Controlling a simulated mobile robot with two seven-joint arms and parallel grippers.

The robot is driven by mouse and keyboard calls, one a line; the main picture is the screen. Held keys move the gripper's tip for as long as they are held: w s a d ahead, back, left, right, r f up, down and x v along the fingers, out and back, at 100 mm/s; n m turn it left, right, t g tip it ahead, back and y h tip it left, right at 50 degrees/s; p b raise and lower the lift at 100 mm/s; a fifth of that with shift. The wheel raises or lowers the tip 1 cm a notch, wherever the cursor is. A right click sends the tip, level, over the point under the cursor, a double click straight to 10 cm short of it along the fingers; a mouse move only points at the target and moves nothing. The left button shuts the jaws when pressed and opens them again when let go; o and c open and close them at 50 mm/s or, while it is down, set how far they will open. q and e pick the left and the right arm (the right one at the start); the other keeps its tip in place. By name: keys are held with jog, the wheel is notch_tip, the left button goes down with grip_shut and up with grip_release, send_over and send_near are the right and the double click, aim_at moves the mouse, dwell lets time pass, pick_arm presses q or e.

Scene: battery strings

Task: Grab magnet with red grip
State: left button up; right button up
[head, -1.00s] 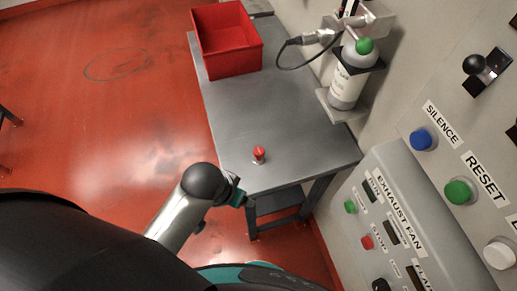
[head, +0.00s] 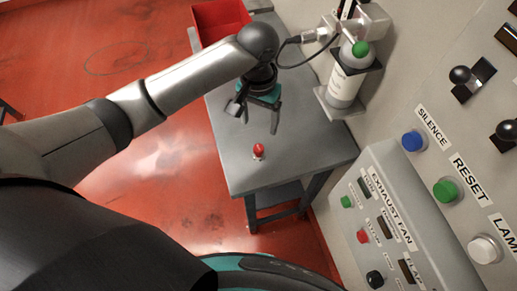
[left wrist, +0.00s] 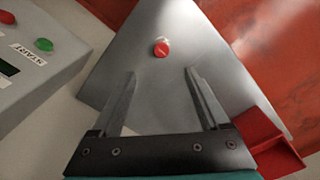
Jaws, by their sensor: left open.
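The magnet with the red grip (head: 258,150) stands on the grey table near its front end. It also shows in the left wrist view (left wrist: 161,48), beyond my fingertips and roughly centred between them. My left gripper (head: 260,127) is above the table, behind the magnet in the head view, pointing down. In the left wrist view its two fingers (left wrist: 160,75) are spread apart with nothing between them. The gripper does not touch the magnet. My right gripper does not show.
A red bin (head: 220,18) stands at the table's far end, partly behind my left arm. A gas bottle (head: 346,80) sits in a wall bracket to the right. A control panel (head: 385,215) with buttons borders the table's right. The table top (head: 300,150) around the magnet is clear.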

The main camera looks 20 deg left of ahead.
aim_at(258, 147)
pick_arm(q)
notch_tip(258, 147, down, 15)
jog(key=shift+a+r+b, duration=0.1)
jog(key=shift+b, duration=0.9)
jog(key=shift+w, duration=0.1)
grip_shut()
